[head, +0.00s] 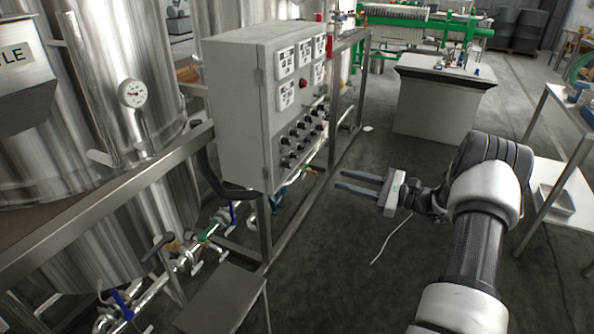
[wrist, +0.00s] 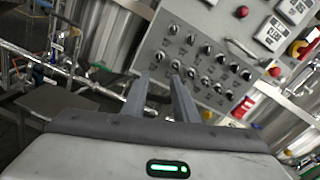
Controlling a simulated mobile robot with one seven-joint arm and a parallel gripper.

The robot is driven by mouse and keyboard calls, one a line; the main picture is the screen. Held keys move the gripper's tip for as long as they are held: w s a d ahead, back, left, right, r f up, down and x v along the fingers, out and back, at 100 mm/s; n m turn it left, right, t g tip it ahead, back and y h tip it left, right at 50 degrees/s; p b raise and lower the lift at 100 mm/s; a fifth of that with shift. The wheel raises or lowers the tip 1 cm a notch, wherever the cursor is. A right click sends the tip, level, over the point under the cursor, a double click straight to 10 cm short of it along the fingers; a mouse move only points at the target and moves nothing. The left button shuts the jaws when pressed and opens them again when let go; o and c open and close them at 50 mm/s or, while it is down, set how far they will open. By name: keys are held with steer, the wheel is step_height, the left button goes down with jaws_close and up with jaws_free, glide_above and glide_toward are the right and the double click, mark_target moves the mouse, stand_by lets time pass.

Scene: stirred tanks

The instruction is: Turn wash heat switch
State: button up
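The grey control cabinet (head: 265,95) stands at the centre left in the head view. Its front carries several rows of black rotary knobs (head: 300,138), which also show in the wrist view (wrist: 205,62). The knob labels are too small to read, so I cannot tell which one is the wash heat switch. My gripper (head: 359,184) is to the right of the cabinet front and apart from it. Its two fingers point toward the panel. In the wrist view the fingers (wrist: 160,98) stand apart with nothing between them, below the knob rows.
Steel tanks (head: 110,80) stand on the left, with a metal frame and pipes with valves (head: 205,235) below. Displays (head: 286,63) and a red button (wrist: 242,12) sit above the knobs. A grey cabinet-like block (head: 440,100) stands behind.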

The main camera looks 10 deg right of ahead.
mark_target(290, 165)
steer(key=b+x, duration=0.1)
steer(key=x, duration=1.5)
steer(key=shift+a, duration=0.2)
jaws_close()
